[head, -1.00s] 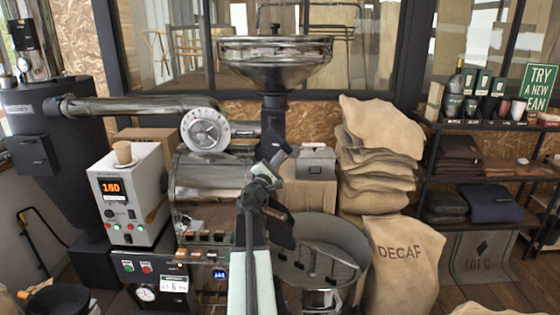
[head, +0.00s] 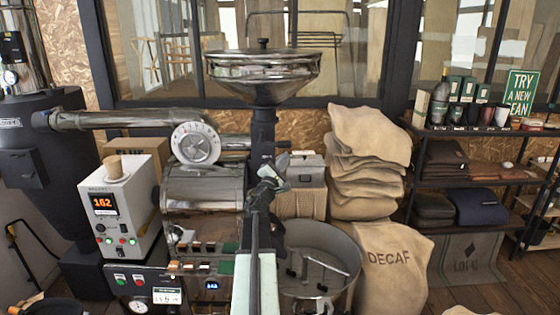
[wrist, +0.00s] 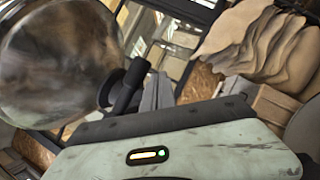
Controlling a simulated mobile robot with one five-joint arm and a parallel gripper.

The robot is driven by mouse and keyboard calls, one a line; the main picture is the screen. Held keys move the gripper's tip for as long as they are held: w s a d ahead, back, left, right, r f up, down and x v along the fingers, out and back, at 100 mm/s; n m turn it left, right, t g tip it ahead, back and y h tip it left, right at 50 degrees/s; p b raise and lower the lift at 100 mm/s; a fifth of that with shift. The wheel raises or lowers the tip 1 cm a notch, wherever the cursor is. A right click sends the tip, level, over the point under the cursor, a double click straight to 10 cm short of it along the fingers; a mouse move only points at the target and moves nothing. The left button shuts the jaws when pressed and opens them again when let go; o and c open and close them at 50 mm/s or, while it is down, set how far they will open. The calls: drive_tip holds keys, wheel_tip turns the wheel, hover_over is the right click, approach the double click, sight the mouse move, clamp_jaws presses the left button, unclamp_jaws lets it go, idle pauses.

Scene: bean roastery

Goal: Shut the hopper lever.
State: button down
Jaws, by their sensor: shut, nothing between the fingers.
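The steel hopper (head: 262,75) stands on a dark neck (head: 262,130) above the roaster drum. A small dark lever (head: 283,145) appears to stick out to the right of the neck, partly hidden behind my arm. My gripper (head: 271,176) is in front of and just below it, shut and empty. In the wrist view, the hopper (wrist: 55,60) fills the upper left, and a dark cylindrical part (wrist: 130,86), perhaps the lever's grip, lies close beside my gripper's fingers (wrist: 156,92). I cannot tell whether they touch.
A round cooling tray (head: 318,268) is at the right of my arm. The control box (head: 120,210) stands left of the drum (head: 203,190). Stacked sacks (head: 365,160) and a DECAF sack (head: 390,262) are to the right, with a shelf (head: 470,135) beyond.

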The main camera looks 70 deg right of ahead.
drive_tip(key=shift+s+d+r+p, duration=0.1)
drive_tip(key=shift+s+r+p, duration=0.2)
drive_tip(key=shift+r, duration=0.2)
idle(0.4)
drive_tip(key=s+a+f+b, duration=0.3)
drive_tip(key=a+f+b, duration=0.5)
drive_tip(key=a, duration=0.1)
drive_tip(key=shift+s+f+b, duration=0.25)
drive_tip(key=shift+f+b, duration=0.1)
drive_tip(key=shift+f, duration=0.05)
